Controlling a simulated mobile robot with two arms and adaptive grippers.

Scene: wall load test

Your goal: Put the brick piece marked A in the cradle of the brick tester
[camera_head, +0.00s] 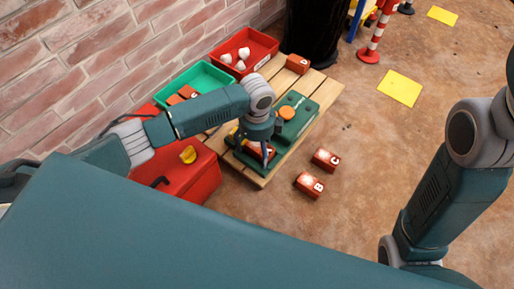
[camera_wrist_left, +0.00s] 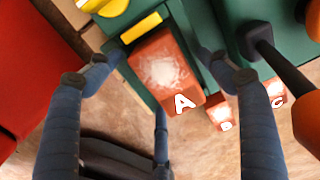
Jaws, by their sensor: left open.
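The red brick piece marked A (camera_wrist_left: 165,72) lies on the green base of the brick tester (camera_head: 300,115), its end beside a yellow bar (camera_wrist_left: 141,28) in the left wrist view. I cannot tell whether it is fully seated in the cradle. In the head view brick A is mostly hidden under my left gripper (camera_head: 262,150). My left gripper, also in the left wrist view (camera_wrist_left: 160,75), is open, with fingers around the brick and visible gaps on both sides. An orange knob (camera_head: 286,113) tops the tester. My right arm shows at the right; its gripper is out of view.
Bricks B (camera_head: 310,184) and C (camera_head: 326,158) lie on the right; another brick (camera_head: 297,64) sits on the slatted table (camera_head: 325,93). A green bin (camera_head: 222,74), a red bin (camera_head: 265,44) and a red box (camera_head: 195,185) stand left and behind.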

